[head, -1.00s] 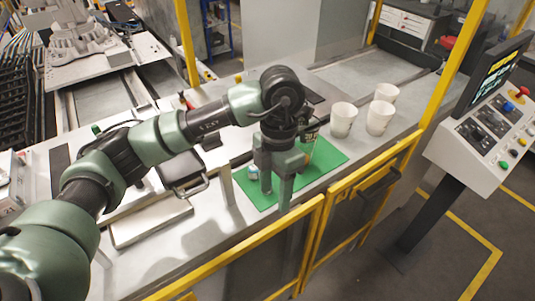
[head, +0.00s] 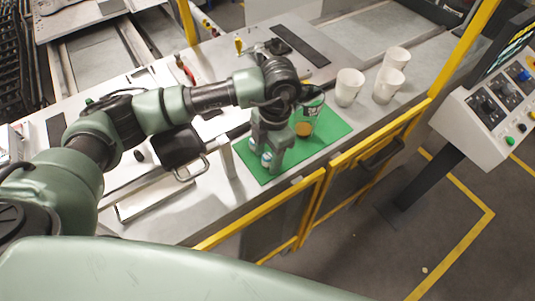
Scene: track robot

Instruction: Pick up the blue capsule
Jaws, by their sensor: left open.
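A small white-and-blue capsule (head: 266,160) is on the green mat (head: 330,125), between the fingers of my left gripper in the head view. Another small pale-and-blue piece (head: 252,145) shows beside the left finger, partly hidden by it. My left gripper (head: 266,152) points down over the left part of the mat, with its fingers apart. I cannot tell whether either finger touches the capsule. My right gripper is not in view.
A clear vessel (head: 311,104) and a brown round item (head: 304,129) are on the mat, right of my gripper. White cups (head: 348,88) stand farther right. A yellow rail (head: 345,163) runs along the front edge.

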